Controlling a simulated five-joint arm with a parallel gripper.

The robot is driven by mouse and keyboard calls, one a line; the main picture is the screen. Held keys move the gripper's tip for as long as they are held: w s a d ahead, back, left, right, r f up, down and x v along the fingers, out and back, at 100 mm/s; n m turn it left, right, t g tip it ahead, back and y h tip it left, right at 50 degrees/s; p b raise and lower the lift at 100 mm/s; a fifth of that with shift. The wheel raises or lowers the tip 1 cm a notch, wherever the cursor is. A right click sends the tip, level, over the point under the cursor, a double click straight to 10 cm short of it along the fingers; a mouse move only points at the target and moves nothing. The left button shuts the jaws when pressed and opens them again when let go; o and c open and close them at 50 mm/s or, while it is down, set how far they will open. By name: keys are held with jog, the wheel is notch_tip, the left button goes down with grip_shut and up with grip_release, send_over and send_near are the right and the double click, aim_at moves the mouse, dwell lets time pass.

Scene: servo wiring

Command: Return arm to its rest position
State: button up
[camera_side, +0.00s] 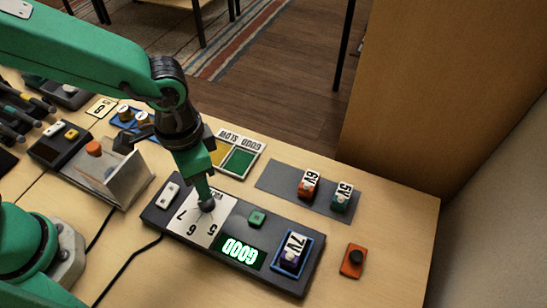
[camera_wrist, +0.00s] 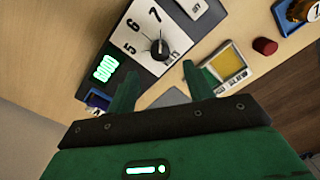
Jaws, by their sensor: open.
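My gripper (camera_side: 205,187) is over the dial end of the dark console (camera_side: 160,217) in the side view, with its fingers pointing down. The black dial knob (camera_side: 207,206) shows just below the fingertips, and I cannot tell whether they touch. In the wrist view my gripper (camera_wrist: 158,85) has its two green fingers spread apart, with nothing between them. The knob (camera_wrist: 159,47) stands on the white dial plate marked 5, 6, 7, beyond the fingertips.
The console has a lit GOOD display (camera_side: 240,251) and a purple 7V block (camera_side: 291,250) in a blue-edged slot. The 6V block (camera_side: 308,184) and 5V block (camera_side: 342,195) stand on a grey mat (camera_side: 275,178). A clear-sided box (camera_side: 118,182) stands left.

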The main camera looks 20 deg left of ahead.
dwell(0.3)
jog(key=s+a+r+n+t, duration=0.1)
jog(key=a+r, duration=0.3)
jog(key=a, duration=0.4)
jog(key=s+a+r+n+t, duration=0.1)
jog(key=a+r+n+t, duration=0.1)
jog(key=a+r, duration=0.3)
jog(key=s+a+r+n+t, duration=0.1)
jog(key=a+r+n, duration=0.3)
jog(key=a, duration=0.7)
jog(key=shift+r+t, duration=0.2)
jog(key=shift+t, duration=0.6)
jog(key=shift+a, duration=0.1)
